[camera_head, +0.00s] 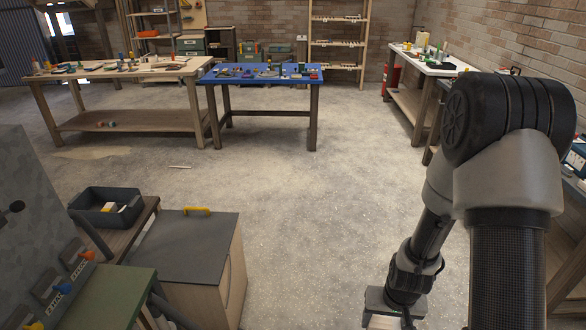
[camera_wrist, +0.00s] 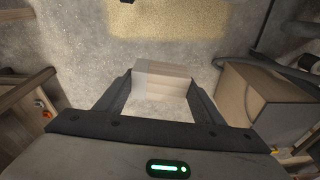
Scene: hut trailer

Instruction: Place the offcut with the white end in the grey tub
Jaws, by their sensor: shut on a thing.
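The offcut (camera_wrist: 172,81) is a pale wood block with a whiter end on its left side in the wrist view. My gripper (camera_wrist: 160,78) is shut on it, one finger at each side, and holds it over the grey floor. In the head view my gripper (camera_head: 394,304) is low at the bottom right, and a sliver of pale wood shows under it. The grey tub (camera_head: 120,219) stands on a small wooden table at the left, well apart from my gripper. A few pale and yellow pieces lie in it, partly hidden by its wall.
A low cabinet (camera_head: 186,240) with a dark top and a yellow handle stands beside the tub's table. A green-topped stand (camera_head: 110,296) is at the lower left. Benches (camera_head: 262,79) line the back. The floor (camera_head: 300,200) between is clear.

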